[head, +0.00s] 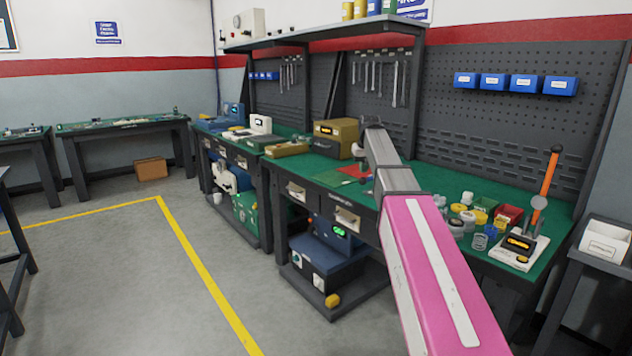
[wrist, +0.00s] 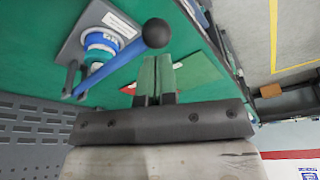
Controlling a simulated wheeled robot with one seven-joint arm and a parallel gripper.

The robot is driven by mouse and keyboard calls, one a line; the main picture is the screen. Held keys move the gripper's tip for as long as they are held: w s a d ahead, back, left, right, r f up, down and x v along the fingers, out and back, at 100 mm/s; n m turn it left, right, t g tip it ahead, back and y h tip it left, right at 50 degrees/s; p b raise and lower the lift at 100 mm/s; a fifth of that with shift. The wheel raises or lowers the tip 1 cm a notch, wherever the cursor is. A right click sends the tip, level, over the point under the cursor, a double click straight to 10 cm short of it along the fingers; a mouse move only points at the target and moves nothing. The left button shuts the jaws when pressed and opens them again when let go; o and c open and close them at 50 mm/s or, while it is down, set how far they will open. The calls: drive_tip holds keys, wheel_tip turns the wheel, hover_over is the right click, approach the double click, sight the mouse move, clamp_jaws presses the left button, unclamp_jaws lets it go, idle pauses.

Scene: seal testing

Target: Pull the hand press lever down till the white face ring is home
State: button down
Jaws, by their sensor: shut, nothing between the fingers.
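In the wrist view, the hand press lever is a blue bar (wrist: 118,68) ending in a black ball knob (wrist: 156,33). It crosses a grey base plate with a white label (wrist: 119,25). A round blue and white stack (wrist: 98,43) stands on the plate, partly behind the lever. The white band in it may be the face ring; how far it is seated cannot be told. My gripper (wrist: 155,78) is shut and empty, its fingers just below the knob in the picture, apart from it. In the head view, my arm hides most of the press area.
In the head view, a tan box (head: 337,136) stands left of my arm. Right of it are several small jars and tubs (head: 467,210) and a device with an orange handle (head: 546,178).

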wheel_tip(320, 180, up, 7)
idle(0.8)
